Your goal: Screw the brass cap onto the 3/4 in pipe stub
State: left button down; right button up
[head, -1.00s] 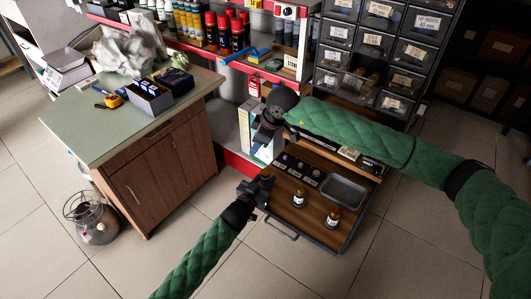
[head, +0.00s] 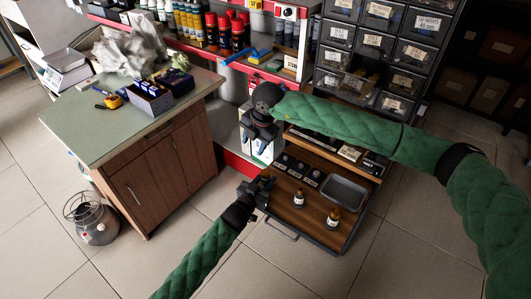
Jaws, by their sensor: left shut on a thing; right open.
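My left gripper (head: 264,180) is at the left edge of the wooden work surface (head: 309,214). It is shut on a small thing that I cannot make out. My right gripper (head: 256,148) is open, just above and slightly left of the left one in the picture, apart from it. Small dark fittings with white labels (head: 304,172) stand in a row on the surface. Two small brass-topped pieces with white labels, one in the middle (head: 299,197) and one near the front (head: 333,217), stand upright. I cannot tell which piece is the 3/4 in stub.
An empty grey tray (head: 345,194) lies at the right of the surface. A rack of labelled drawers (head: 374,45) and a red-edged shelf with cans (head: 228,32) stand behind. A green-topped cabinet (head: 127,108) is at the left. The floor in front is clear.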

jog(key=n, duration=0.9)
jog(key=s+d+f+n+h, duration=0.1)
jog(key=n, duration=0.9)
jog(key=d+f+n+g, duration=0.1)
jog(key=n, duration=0.8)
jog(key=shift+s+d+f+h, duration=0.25)
jog(key=shift+s+h, duration=0.05)
jog(key=shift+h, duration=0.1)
jog(key=n, duration=0.6)
jog(key=shift+d, duration=0.25)
jog(key=n, duration=0.4)
jog(key=shift+s+d+g+h, duration=0.1)
jog(key=shift+s+g+h, duration=0.05)
jog(key=shift+g+h, duration=0.15)
jog(key=n, duration=0.5)
jog(key=shift+d+n, duration=0.2)
jog(key=shift+n, duration=0.2)
jog(key=n, duration=0.5)
jog(key=shift+s+n, duration=0.1)
jog(key=shift+n, duration=0.2)
jog(key=shift+f, duration=0.1)
